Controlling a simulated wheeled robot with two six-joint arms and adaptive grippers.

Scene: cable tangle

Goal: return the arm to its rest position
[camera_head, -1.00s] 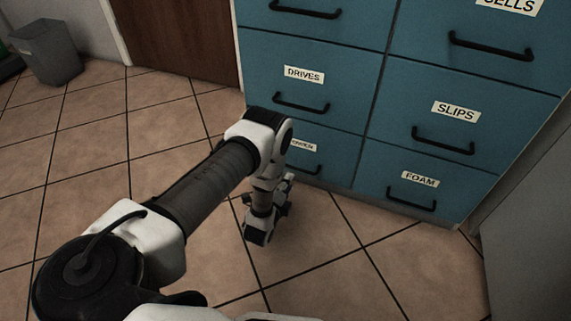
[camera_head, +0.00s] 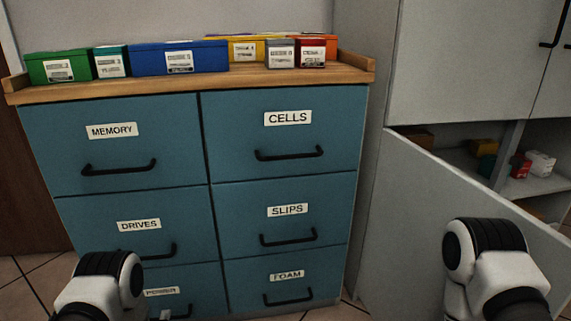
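My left arm (camera_head: 105,285) shows at the bottom left as a white and black joint, in front of the lower left drawers. My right arm (camera_head: 490,265) shows at the bottom right, in front of the grey cabinet's open lower door. I cannot make out either gripper; both are outside the picture or hidden. I cannot see whether either one holds anything.
A blue drawer cabinet (camera_head: 205,140) stands ahead, its visible drawers shut. Its wooden top (camera_head: 190,84) carries several coloured boxes, among them a blue box (camera_head: 180,58). At right, a grey cabinet door (camera_head: 430,215) stands open before shelves (camera_head: 545,185) with small items.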

